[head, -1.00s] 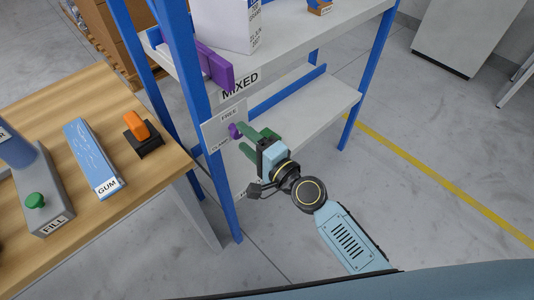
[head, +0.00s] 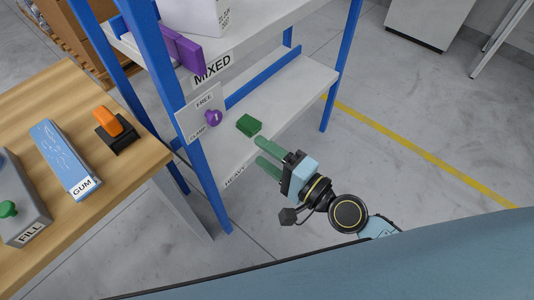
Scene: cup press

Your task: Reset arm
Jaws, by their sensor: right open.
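My right gripper (head: 259,152) has green fingers and a pale blue body. It is open and empty, in front of the lower shelf, to the right of a white panel (head: 188,122) marked FREE and CLAMP. A purple knob (head: 213,117) sits on this panel, apart from the fingers. A green block (head: 249,125) lies on the lower shelf (head: 300,88), just beyond the fingertips and apart from them. My left gripper is not in view.
A blue-posted shelf rack (head: 205,175) stands ahead, with a purple piece (head: 183,48) on its upper shelf. A wooden table (head: 90,98) at left holds a FILL device (head: 25,222), a GUM box (head: 64,155) and an orange-topped switch (head: 108,121).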

